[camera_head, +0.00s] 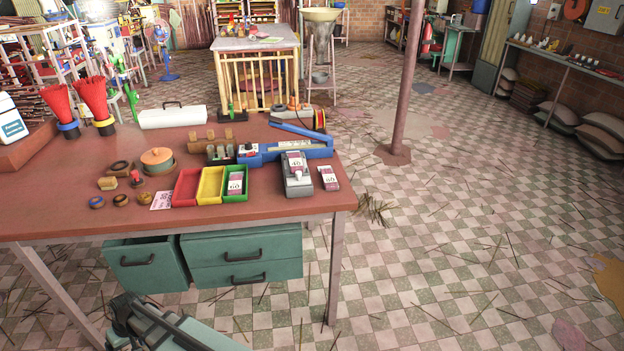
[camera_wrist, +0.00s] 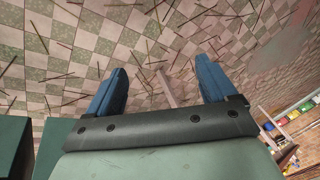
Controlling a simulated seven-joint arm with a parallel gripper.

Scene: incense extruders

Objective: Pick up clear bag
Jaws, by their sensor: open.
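Small labelled packets show in the head view: one (camera_head: 236,183) in the green tray (camera_head: 236,197), one (camera_head: 296,165) on a grey device (camera_head: 297,187), and one (camera_head: 328,178) flat on the table near its right edge. I cannot tell for sure which of them is the clear bag. My gripper (camera_wrist: 162,67) shows in the wrist view with its two blue fingers wide apart and nothing between them. It is over the tiled floor, away from the packets. My arm shows low in the head view, in front of the drawers and below the tabletop.
The red-brown table (camera_head: 60,215) holds red (camera_head: 187,187) and yellow (camera_head: 210,185) trays, a blue sealer-like device (camera_head: 300,150), a lidded pot (camera_head: 157,162) and small rings. Green drawers (camera_head: 245,262), one pulled out, sit beneath. Floor on the right is open around a pole (camera_head: 404,90).

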